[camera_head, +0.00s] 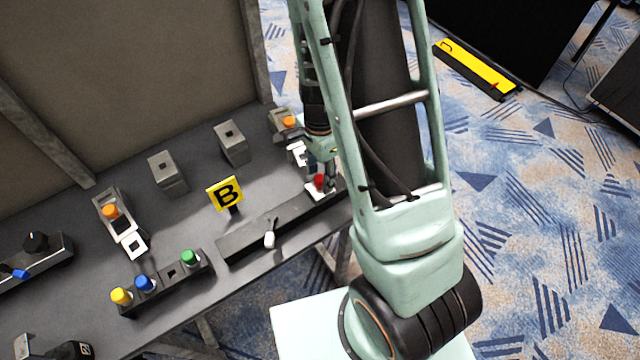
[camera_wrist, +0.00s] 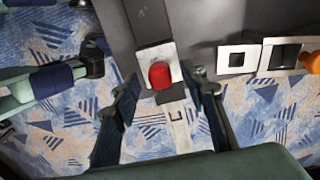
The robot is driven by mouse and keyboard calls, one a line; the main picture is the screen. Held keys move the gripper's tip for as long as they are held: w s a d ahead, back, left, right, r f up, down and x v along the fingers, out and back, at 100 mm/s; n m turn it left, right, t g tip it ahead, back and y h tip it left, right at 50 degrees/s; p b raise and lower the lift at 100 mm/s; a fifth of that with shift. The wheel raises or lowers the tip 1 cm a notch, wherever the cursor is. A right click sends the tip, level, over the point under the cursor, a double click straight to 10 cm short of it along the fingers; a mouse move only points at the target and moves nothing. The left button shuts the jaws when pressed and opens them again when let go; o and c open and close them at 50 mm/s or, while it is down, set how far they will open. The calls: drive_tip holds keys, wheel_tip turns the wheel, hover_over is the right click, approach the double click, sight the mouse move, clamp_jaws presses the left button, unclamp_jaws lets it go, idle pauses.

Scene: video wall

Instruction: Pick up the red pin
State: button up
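The red pin (camera_head: 319,182) stands at the right end of a long dark bar on the table, on a small white square plate. In the wrist view the red pin (camera_wrist: 160,75) shows near the middle, on its pale square plate (camera_wrist: 172,52). My gripper (camera_wrist: 166,81) is open, with one dark finger to the left of the pin and one to the right, and gaps on both sides. In the head view my gripper (camera_head: 321,170) is right at the pin and partly covers it. I cannot tell the height of the fingertips.
A green pin (camera_head: 189,257), blue pin (camera_head: 145,284) and yellow pin (camera_head: 121,296) stand in a rack at the front. A yellow B sign (camera_head: 225,194), a white lever (camera_head: 270,240) and grey blocks (camera_head: 232,143) stand nearby.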

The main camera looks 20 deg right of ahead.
drive_tip(key=shift+f, duration=0.95)
clamp_jaws()
drive_tip(key=shift+r, duration=0.1)
wheel_tip(320, 180, up, 10)
drive_tip(key=shift+f+p, duration=0.1)
drive_tip(key=shift+p, duration=0.45)
